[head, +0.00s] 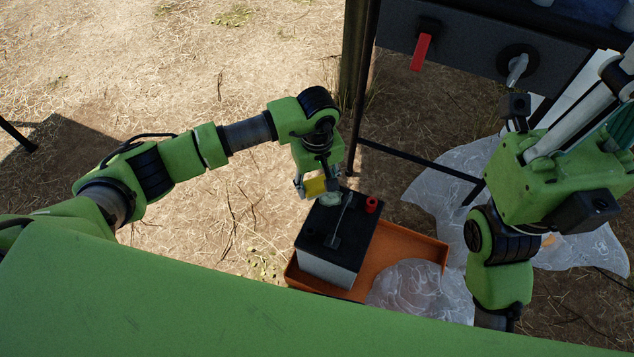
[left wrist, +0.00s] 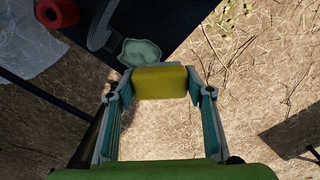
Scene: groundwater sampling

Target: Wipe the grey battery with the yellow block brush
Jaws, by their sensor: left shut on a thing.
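The battery (head: 335,264) has a black top and pale grey sides and stands upright in an orange tray (head: 412,243). Its top has a red cap (head: 371,204), a grey strap and a pale greenish patch (head: 330,198), which also shows in the left wrist view (left wrist: 140,52). My left gripper (head: 315,186) is shut on the yellow block brush (left wrist: 161,83), at the battery's far left corner beside the patch. I cannot tell whether the brush touches the battery. My right gripper (head: 580,118) is at the upper right, away from the battery; its fingertips are unclear.
Clear plastic sheeting (head: 425,290) lies over the tray's front right, with more on the ground at right. A dark cabinet on thin legs (head: 475,45) with a red handle (head: 421,52) stands behind. Dry, straw-covered ground at left is mostly open.

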